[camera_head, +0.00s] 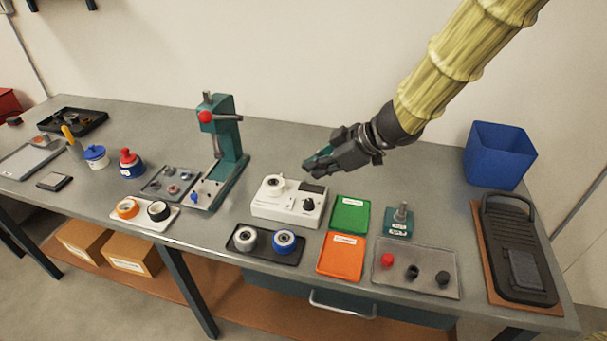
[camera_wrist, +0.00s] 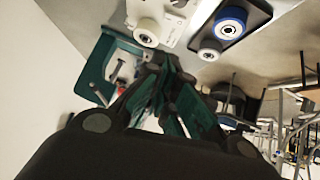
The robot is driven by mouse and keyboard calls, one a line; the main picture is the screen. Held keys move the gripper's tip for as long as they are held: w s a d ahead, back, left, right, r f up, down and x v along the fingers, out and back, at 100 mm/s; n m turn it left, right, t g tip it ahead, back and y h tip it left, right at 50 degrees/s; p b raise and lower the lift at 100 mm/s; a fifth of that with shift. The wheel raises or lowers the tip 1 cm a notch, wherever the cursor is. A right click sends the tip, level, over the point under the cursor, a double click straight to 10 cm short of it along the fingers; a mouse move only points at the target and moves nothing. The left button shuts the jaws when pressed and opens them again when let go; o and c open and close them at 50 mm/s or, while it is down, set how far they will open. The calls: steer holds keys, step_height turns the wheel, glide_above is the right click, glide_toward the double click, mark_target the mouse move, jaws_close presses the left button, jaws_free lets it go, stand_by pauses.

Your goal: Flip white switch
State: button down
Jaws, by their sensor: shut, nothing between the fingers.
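A white device (camera_head: 286,214) sits mid-table, with a white round part on its left, a dark panel at the back right and a black knob (camera_head: 308,204). A small mark between them may be the white switch, but it is too small to tell. My gripper (camera_head: 312,168) is above and behind the device's back right, apart from it, shut and empty. In the wrist view the device shows at the top (camera_wrist: 188,12), beyond my shut fingertips (camera_wrist: 168,64).
A black tray (camera_head: 265,254) with a white and a blue roll lies in front of the device. Green (camera_head: 349,215) and orange (camera_head: 341,257) trays lie to its right. A teal press (camera_head: 226,150) stands to its left. A blue bin (camera_head: 497,155) is at the back right.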

glide_above(293, 201)
steer(key=f, duration=0.8)
steer(key=shift+s+a+f+b, duration=0.15)
steer(key=shift+s+f+b, duration=0.05)
steer(key=shift+b, duration=0.2)
steer(key=shift+w+f, duration=0.15)
steer(key=shift+f, duration=0.95)
steer(key=shift+r+p, duration=0.2)
steer(key=shift+p, duration=0.55)
